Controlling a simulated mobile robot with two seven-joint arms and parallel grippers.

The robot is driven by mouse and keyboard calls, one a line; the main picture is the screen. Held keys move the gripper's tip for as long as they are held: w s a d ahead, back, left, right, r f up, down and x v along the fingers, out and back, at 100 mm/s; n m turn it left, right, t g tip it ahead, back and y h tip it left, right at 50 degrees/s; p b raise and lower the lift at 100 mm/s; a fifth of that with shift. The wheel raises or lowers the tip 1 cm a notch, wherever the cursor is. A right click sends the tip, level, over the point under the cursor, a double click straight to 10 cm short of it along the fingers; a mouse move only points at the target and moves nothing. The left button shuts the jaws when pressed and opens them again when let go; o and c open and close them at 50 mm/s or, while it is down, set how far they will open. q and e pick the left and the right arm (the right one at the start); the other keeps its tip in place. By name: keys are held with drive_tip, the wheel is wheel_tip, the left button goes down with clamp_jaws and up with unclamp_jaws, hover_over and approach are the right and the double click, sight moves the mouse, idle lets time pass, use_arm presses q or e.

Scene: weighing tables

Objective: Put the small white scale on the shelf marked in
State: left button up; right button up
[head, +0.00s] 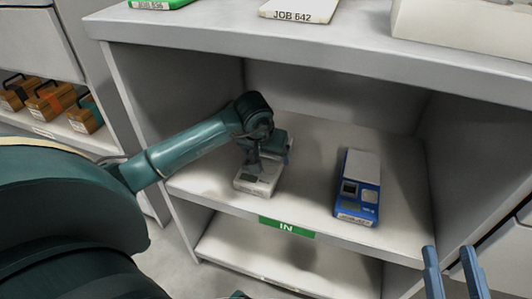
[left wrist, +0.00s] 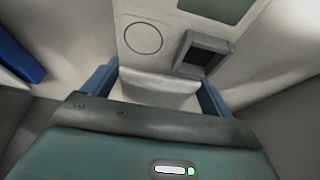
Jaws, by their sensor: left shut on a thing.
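The small white scale (head: 258,181) is on or just above the left part of the shelf board (head: 305,196) with the green IN label (head: 287,227) on its front edge. My left gripper (head: 262,163) reaches into this bay and is shut on the scale. In the left wrist view the white scale (left wrist: 160,88) sits between the two blue fingers. I cannot tell whether its underside touches the board. My right gripper (head: 453,270) is open and empty, outside the shelf at the lower right.
A blue device (head: 358,189) stands on the same shelf to the right, with a clear gap between. Side walls and the worktop (head: 210,28) enclose the bay. A lower shelf (head: 265,262) is empty where visible. Orange-brown boxes (head: 50,100) stand at the far left.

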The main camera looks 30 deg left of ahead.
sight(263, 163)
use_arm(q)
drive_tip(key=o, duration=1.1)
drive_tip(key=p+v, duration=0.3)
drive_tip(key=v, duration=0.4)
drive_tip(key=shift+w, duration=0.1)
drive_tip(key=shift+r, duration=0.3)
drive_tip(key=shift+s, duration=0.25)
